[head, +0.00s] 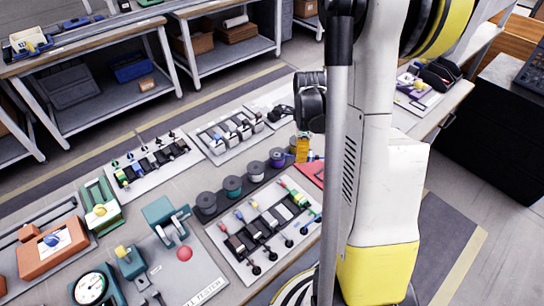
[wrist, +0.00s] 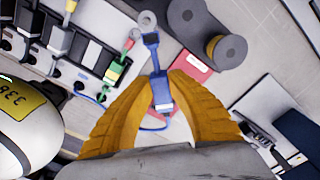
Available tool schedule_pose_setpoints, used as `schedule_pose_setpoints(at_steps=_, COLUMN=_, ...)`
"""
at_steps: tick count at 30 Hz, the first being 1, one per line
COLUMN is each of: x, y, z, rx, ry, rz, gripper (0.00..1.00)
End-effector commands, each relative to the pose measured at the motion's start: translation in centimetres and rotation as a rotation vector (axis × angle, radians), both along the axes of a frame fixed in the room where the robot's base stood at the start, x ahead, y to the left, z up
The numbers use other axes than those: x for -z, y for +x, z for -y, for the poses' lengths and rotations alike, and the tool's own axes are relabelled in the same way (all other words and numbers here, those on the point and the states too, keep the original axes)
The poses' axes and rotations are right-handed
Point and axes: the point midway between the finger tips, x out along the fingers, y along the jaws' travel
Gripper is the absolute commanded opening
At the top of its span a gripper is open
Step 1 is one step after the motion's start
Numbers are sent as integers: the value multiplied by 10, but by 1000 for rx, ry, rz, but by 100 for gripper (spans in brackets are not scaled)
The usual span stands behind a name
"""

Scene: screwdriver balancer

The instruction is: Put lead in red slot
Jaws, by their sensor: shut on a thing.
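My gripper (wrist: 165,92) has orange fingers, closed on a blue lead (wrist: 161,90) with a dark blue flat end pointing away from me. A thin blue cable curves below it. A red flat piece (wrist: 190,72) lies just beyond the lead, partly covered by my right finger; I cannot make out a slot in it.
Grey spools (head: 232,186) stand in a row left of my gripper. A white board (head: 265,238) with several coloured plugs and cables lies in front. A teal tester (head: 165,215) and an orange box (head: 52,245) are farther left.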

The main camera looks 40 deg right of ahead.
Motion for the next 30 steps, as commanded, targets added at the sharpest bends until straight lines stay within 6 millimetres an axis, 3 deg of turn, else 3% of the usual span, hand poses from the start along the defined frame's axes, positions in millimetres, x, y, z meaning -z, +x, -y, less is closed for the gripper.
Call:
schedule_pose_setpoints(at_steps=1, x=-1, y=-9, z=15, rx=129, ry=0, rz=0, gripper=0)
schedule_pose_setpoints(at_steps=6, x=1, y=-33, z=51, rx=509, ry=0, rz=0, gripper=0)
schedule_pose_setpoints(at_steps=12, x=2, y=-49, z=71, rx=750, ry=0, rz=0, gripper=0)
schedule_pose_setpoints(at_steps=20, x=13, y=-52, z=74, rx=796, ry=0, rz=0, gripper=0)
schedule_pose_setpoints(at_steps=30, x=57, y=-51, z=74, rx=794, ry=0, rz=0, gripper=0)
